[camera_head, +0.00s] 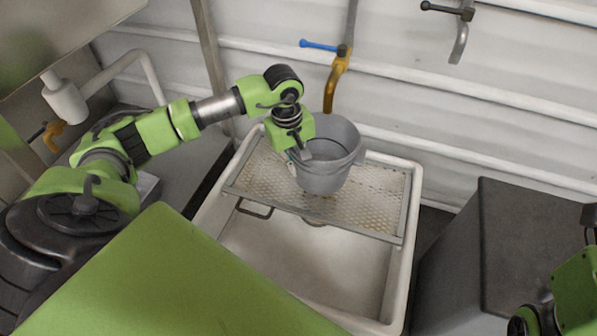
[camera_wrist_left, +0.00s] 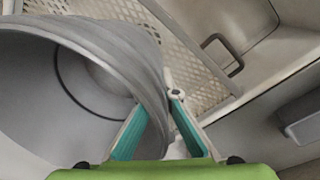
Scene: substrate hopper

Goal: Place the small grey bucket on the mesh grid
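The small grey bucket (camera_head: 328,165) is upright over the mesh grid (camera_head: 385,195), which lies across the far part of a white sink. I cannot tell whether its bottom touches the mesh. My left gripper (camera_head: 303,152) is at the bucket's left rim. In the left wrist view the gripper (camera_wrist_left: 158,112) has one teal finger inside the bucket (camera_wrist_left: 75,85) and one outside, shut on its wall. The mesh grid (camera_wrist_left: 190,62) shows beyond the bucket there. Only part of my right arm shows at the lower right; its fingers are out of view.
The white sink (camera_head: 400,285) has a raised rim and an open basin in front of the grid. A dark grey block (camera_head: 530,240) stands to its right. Taps with a blue (camera_head: 318,45) and a black lever (camera_head: 445,10) are on the wall behind.

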